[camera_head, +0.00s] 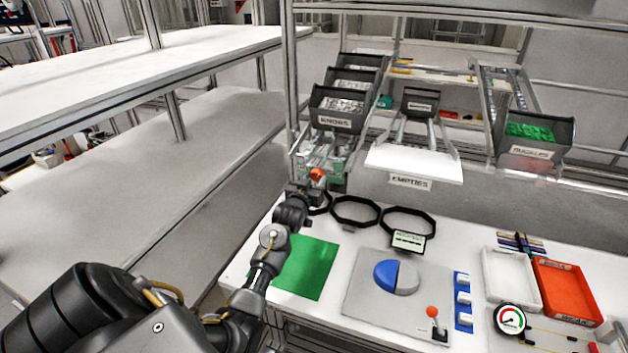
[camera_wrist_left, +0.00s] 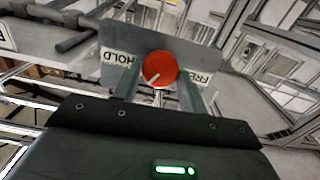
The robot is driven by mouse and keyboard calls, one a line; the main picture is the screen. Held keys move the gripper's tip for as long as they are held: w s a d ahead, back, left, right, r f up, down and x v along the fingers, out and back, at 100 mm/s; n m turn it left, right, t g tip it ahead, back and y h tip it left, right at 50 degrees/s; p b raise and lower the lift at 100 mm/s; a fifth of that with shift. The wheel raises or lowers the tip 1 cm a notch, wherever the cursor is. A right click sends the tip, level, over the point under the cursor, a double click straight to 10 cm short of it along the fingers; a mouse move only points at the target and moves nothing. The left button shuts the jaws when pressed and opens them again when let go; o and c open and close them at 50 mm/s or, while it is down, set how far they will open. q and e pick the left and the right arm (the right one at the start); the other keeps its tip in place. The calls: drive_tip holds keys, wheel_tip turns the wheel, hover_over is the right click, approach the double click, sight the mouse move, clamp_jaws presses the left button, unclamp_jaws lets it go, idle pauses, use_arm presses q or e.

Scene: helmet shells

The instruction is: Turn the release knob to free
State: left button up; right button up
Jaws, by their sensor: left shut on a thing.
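The release knob (camera_head: 317,174) is red and round, at the front of the rack below the bin marked KNOBS. In the left wrist view the knob (camera_wrist_left: 162,68) sits on a grey plate (camera_wrist_left: 205,57) with a HOLD label (camera_wrist_left: 121,57) on the left and a FREE label (camera_wrist_left: 200,78) on the right. Its white mark points to the lower left, on the HOLD label's side. My left gripper (camera_head: 310,184) is at the knob, with a finger on each side in the wrist view (camera_wrist_left: 158,92), shut on it. My right gripper is not in view.
Black rings (camera_head: 356,200) lie on the white table behind a green mat (camera_head: 306,268). A grey board with a blue-and-grey disc (camera_head: 386,275), a white tray (camera_head: 511,302) and a red tray (camera_head: 566,318) are to the right. An EMPTIES chute (camera_head: 413,162) hangs above.

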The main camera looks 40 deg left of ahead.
use_arm(q)
drive_tip(key=shift+a+n+t+h+p, duration=0.15)
drive_tip(key=shift+n+t+h+p, duration=0.3)
drive_tip(key=shift+n, duration=1.05)
drive_tip(key=shift+a+f+n+h, duration=0.1)
drive_tip(key=shift+n+h, duration=0.45)
drive_tip(key=shift+n, duration=1.05)
drive_tip(key=shift+a+f+n+t+h+p, duration=0.1)
drive_tip(key=shift+n+t+h+p, duration=0.4)
drive_tip(key=shift+n, duration=1.3)
drive_tip(key=shift+f+n+t, duration=0.1)
drive_tip(key=shift+n+t, duration=0.15)
drive_tip(key=shift+n, duration=1.25)
drive_tip(key=o, duration=1)
drive_tip(key=shift+c, duration=0.2)
drive_tip(key=shift+s, duration=0.1)
drive_tip(key=s+d+f+b, duration=0.1)
drive_tip(key=s+b, duration=0.1)
drive_tip(key=s, duration=0.8)
drive_tip(key=shift+s+d+f+b, duration=0.15)
drive_tip(key=shift+s+f+b, duration=0.15)
drive_tip(key=shift+f, duration=0.1)
